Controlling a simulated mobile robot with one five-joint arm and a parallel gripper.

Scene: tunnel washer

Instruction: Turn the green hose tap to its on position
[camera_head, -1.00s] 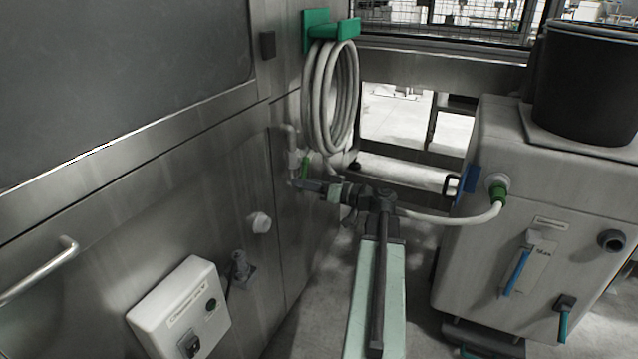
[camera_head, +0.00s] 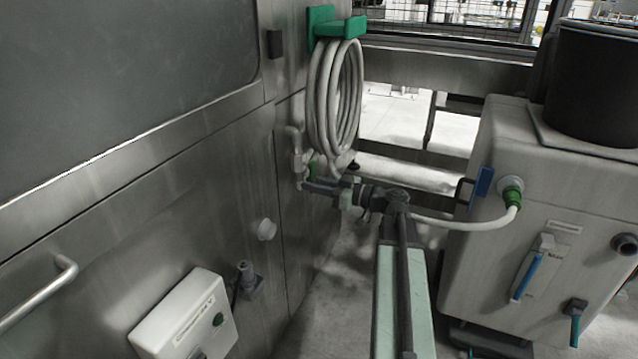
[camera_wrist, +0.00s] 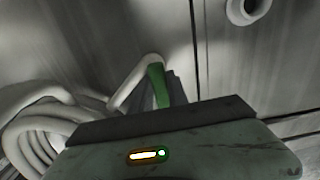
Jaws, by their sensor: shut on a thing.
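The green hose tap (camera_head: 312,168) is a small green lever on a grey pipe at the steel wall, below the coiled hose. In the wrist view the green lever (camera_wrist: 158,86) stands nearly upright in the picture, leaning slightly, just beyond the gripper body. My gripper (camera_head: 312,187) reaches left to the tap and is shut on the lever.
A coiled white hose (camera_head: 335,105) hangs on a green bracket (camera_head: 338,27) above the tap. A grey machine (camera_head: 545,225) with a black drum stands right. Bare floor lies between.

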